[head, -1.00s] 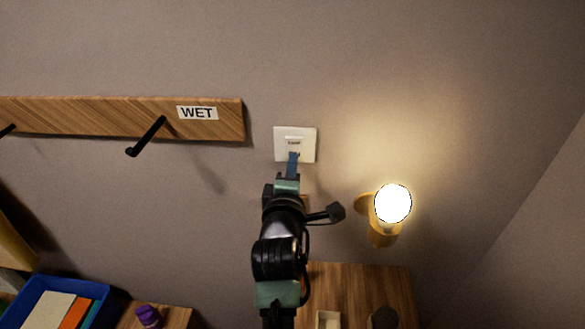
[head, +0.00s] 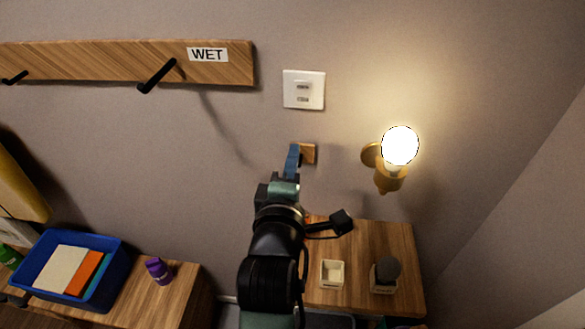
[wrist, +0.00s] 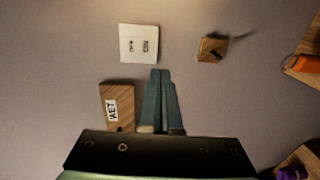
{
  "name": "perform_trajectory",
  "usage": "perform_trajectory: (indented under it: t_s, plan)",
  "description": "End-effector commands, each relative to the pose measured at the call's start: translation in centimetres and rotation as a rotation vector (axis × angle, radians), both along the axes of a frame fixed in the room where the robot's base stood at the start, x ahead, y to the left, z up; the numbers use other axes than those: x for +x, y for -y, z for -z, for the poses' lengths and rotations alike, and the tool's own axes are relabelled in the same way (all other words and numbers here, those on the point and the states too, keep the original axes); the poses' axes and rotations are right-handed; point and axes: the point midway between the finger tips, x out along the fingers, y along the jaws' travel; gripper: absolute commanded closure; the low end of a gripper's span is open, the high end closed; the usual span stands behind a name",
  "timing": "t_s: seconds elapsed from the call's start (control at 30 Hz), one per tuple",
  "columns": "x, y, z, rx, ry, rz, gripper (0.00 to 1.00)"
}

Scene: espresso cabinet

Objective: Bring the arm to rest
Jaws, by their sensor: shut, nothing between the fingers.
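My gripper (head: 293,148) is at the end of my raised arm, in front of the wall and below the white switch plate (head: 304,90). Its blue-green fingers are together with nothing between them; they also show closed in the wrist view (wrist: 160,73). The fingertips appear apart from the plate. In the head view they overlap the left edge of a small wooden wall block (head: 310,154); I cannot tell the gap in depth. In the wrist view the plate (wrist: 139,44) is above and left of the fingertips.
A wooden rail (head: 120,62) marked WET, with black hooks, is on the wall at left. A lit lamp (head: 390,183) is at right. Below are a wooden shelf (head: 365,243) with small containers, a blue bin (head: 113,272) and a purple bottle (head: 158,271).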

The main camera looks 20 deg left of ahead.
Motion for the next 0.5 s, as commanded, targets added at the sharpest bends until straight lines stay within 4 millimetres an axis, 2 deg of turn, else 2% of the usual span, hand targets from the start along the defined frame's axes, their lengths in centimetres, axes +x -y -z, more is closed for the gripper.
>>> perform_trajectory:
  t_s: [0.13,0.5]
  plan:
    - [-0.94,0.32,0.21,-0.001,0.0,0.001,1.0]
    - [-1.11,0.37,0.09,-0.001,0.0,0.001,1.0]
